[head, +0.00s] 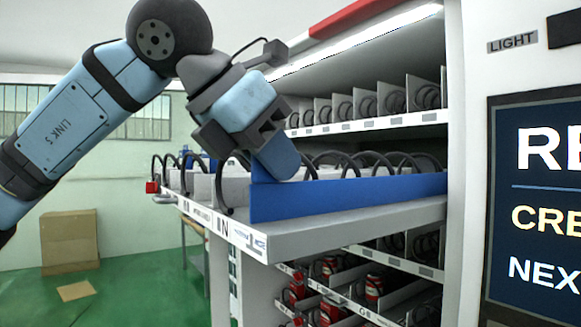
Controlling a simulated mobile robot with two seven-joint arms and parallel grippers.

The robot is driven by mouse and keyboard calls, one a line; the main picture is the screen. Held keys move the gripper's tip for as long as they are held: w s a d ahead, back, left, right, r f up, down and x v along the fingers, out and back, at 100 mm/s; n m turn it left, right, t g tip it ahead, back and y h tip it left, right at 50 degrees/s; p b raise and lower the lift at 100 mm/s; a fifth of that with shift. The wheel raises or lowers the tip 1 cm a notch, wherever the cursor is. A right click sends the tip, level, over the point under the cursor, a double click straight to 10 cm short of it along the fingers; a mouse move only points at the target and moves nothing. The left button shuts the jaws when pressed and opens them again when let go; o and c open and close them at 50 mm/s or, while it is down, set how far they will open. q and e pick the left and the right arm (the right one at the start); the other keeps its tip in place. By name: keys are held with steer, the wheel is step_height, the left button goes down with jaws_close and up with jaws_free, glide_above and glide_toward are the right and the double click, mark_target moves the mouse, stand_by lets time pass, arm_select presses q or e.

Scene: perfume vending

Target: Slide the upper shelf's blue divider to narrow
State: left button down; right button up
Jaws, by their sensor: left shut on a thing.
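The blue divider (345,196) is a long, low blue panel standing upright along the pulled-out upper shelf (330,232). The gripper body hides part of the divider's top edge, and the exact finger contact is hard to see. My right gripper is not in view.
Black spiral coils (330,160) stand behind the divider, with grey dividers (203,188) to the left. A shelf of coils (365,105) is above, and red cans (328,266) are below. A screen panel (535,200) stands at the right. A cardboard box (69,242) is on the floor.

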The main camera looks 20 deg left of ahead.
arm_select(q)
steer(key=shift+w+a, duration=0.4)
steer(key=shift+a, duration=0.1)
steer(key=shift+r, duration=0.1)
steer(key=c, duration=1.5)
jaws_free()
steer(key=o, duration=0.3)
steer(key=shift+o, duration=0.2)
steer(key=shift+w+a, duration=0.1)
steer(key=shift+a, duration=0.1)
